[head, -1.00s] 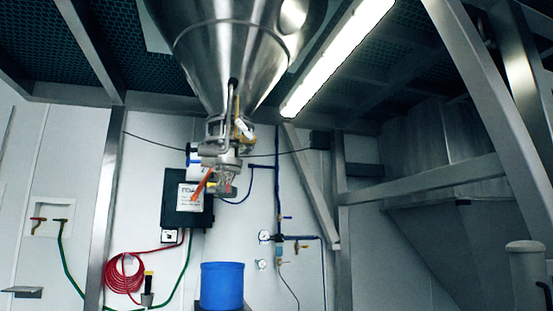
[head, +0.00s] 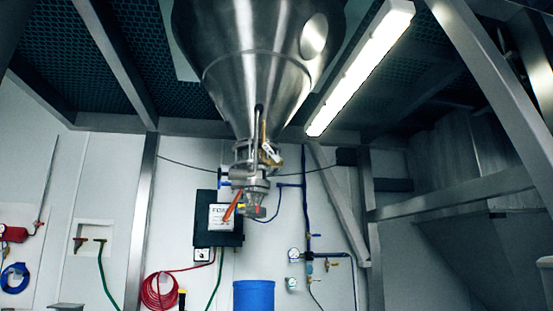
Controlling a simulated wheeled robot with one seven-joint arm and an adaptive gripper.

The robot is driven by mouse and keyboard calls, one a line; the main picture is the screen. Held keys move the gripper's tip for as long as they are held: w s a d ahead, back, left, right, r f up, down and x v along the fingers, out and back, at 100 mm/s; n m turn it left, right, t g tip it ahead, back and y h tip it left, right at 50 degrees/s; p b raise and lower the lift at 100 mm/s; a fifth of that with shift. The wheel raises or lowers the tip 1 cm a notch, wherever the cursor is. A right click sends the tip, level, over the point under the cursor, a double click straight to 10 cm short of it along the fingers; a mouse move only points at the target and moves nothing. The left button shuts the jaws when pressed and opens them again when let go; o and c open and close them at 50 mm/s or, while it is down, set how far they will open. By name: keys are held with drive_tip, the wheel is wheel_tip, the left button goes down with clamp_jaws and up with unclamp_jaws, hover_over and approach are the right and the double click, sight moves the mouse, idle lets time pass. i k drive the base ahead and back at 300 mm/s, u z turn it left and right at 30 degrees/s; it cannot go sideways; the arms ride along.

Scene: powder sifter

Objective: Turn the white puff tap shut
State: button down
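A steel cone hopper (head: 258,80) hangs at the top middle of the head view. Brass and steel fittings sit at its lower outlet. A small white handle (head: 273,152) shows on the right side of this outlet and looks like the white puff tap; its exact setting is too small to tell. An orange lever (head: 233,206) slants down to the left below it on the outlet valve (head: 250,180). My gripper is not in the view.
A blue drum (head: 254,296) stands below the outlet. A black control box (head: 206,219), a red hose coil (head: 160,291) and blue pipes with gauges (head: 293,254) are on the back wall. Steel beams (head: 490,90) cross the right side. A lamp (head: 362,65) hangs overhead.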

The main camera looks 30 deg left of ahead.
sight(275, 159)
drive_tip(key=k, duration=0.3)
drive_tip(key=u, duration=0.85)
